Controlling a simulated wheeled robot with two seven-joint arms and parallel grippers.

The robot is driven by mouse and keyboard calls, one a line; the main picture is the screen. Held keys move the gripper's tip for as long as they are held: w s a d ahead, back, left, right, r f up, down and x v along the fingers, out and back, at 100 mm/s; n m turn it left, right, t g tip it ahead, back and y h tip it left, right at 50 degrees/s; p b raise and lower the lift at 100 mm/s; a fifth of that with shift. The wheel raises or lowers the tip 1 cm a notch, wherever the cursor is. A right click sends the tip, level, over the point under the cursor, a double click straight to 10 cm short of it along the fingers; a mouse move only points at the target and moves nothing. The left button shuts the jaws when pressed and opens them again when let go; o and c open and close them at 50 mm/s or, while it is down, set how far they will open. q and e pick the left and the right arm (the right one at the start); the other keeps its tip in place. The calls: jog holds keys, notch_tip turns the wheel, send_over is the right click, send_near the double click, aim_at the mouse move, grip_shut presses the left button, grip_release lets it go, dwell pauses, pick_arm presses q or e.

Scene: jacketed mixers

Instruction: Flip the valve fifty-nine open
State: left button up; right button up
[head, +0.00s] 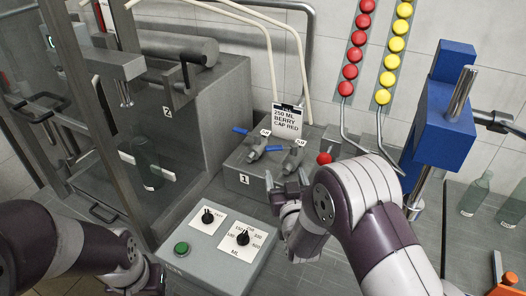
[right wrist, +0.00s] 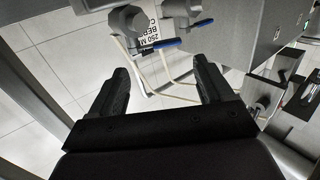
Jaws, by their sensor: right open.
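Two metal valves with blue lever handles sit on top of the grey box marked 1 in the head view. The left valve (head: 255,142) and the right valve (head: 291,158) each carry a small white number tag. The right tag (head: 300,142) looks like 59, but the digits are too small to be sure. Both blue levers point left. My right gripper (head: 286,186) is open and empty, in front of the box and below the right valve. In the right wrist view its fingers (right wrist: 163,82) are apart, with a blue lever (right wrist: 166,44) beyond them.
A label card (head: 288,118) reading 250 ML BERRY CAP RED stands behind the valves. A red ball knob (head: 324,158) is right of them. A control panel (head: 215,245) with a green button and two dials is in front. A blue press (head: 444,105) stands right.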

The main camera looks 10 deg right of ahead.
aim_at(274, 147)
jog(key=w, duration=0.3)
jog(key=w+p, duration=0.1)
jog(key=w, duration=0.3)
jog(key=w+p, duration=0.1)
jog(key=w, duration=0.3)
jog(key=shift+w+a+r, duration=0.1)
jog(key=shift+a+r, duration=0.25)
jog(key=shift+a, duration=0.05)
jog(key=shift+w+a, duration=0.15)
jog(key=shift+w, duration=0.35)
pick_arm(q)
jog(key=shift+s+a+r, duration=0.1)
jog(key=shift+a+r, duration=0.15)
jog(key=shift+r, duration=0.35)
jog(key=shift+s+a+r, duration=0.1)
jog(key=shift+a+r, duration=0.1)
jog(key=shift+r, duration=0.35)
pick_arm(e)
jog(key=shift+w, duration=0.15)
jog(key=c, duration=1.5)
pick_arm(q)
jog(key=shift+f, duration=0.1)
